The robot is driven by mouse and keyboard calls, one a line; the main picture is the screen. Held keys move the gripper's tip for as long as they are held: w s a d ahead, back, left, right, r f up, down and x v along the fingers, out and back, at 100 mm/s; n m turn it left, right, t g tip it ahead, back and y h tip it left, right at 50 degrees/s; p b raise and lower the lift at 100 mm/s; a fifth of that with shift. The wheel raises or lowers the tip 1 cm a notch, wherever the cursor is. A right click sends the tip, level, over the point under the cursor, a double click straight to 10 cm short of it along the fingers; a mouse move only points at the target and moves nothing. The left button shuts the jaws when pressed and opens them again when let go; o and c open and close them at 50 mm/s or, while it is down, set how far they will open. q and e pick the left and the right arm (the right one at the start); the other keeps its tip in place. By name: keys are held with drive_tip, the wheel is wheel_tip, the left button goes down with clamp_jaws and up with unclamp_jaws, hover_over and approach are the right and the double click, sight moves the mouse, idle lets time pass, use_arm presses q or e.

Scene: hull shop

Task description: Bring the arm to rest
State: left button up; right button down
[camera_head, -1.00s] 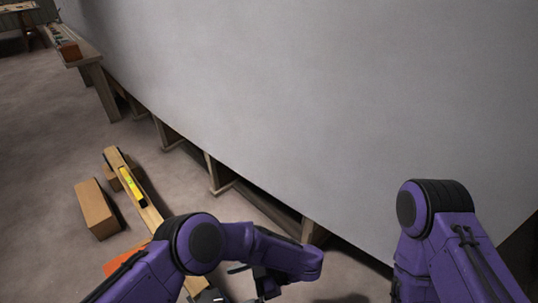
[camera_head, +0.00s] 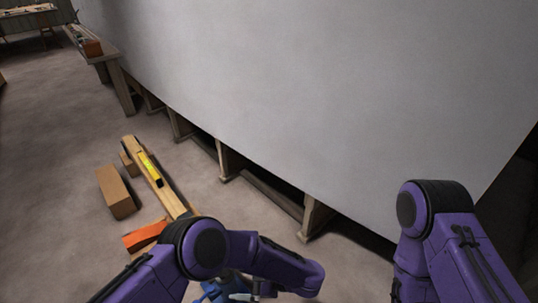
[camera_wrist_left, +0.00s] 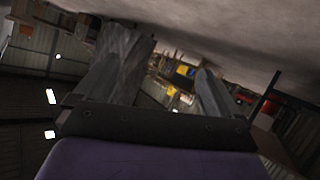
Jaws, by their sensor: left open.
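My left arm (camera_head: 208,247) is purple and bent, coming in from the lower left in the head view. Its forearm reaches right across the lower middle, in front of the hull's lower edge, and its gripper is mostly hidden at the bottom. In the left wrist view my left gripper (camera_wrist_left: 165,75) shows two grey fingers spread apart with nothing between them. My right arm (camera_head: 440,230) stands at the lower right; its gripper is out of view.
A large pale hull side (camera_head: 330,90) fills the middle and right, on wooden supports (camera_head: 227,160). On the floor lie a timber beam with a yellow level (camera_head: 151,168), a brown block (camera_head: 117,192), an orange item (camera_head: 141,236) and something blue (camera_head: 213,291).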

use_arm(q)
drive_tip(key=s+a+f+m+t+h+b, duration=0.1)
drive_tip(key=a+f+m+t+h+b, duration=0.2)
drive_tip(key=a+f+m+t+h, duration=0.65)
drive_tip(key=s+a+f+m+g+b, duration=0.1)
drive_tip(key=s+a+f+g+b, duration=0.25)
drive_tip(key=s, duration=0.35)
drive_tip(key=s+a+f+m+g+b, duration=0.1)
drive_tip(key=s+a+f+g+b, duration=0.15)
drive_tip(key=s+a, duration=0.3)
drive_tip(key=s+a+f+g+b, duration=0.2)
drive_tip(key=s+a+g, duration=0.15)
drive_tip(key=s, duration=0.45)
wheel_tip(320, 180, up, 32)
drive_tip(key=p, duration=3.2)
drive_tip(key=shift+w+a, duration=0.25)
drive_tip(key=shift+a, duration=0.05)
drive_tip(key=shift+r, duration=0.1)
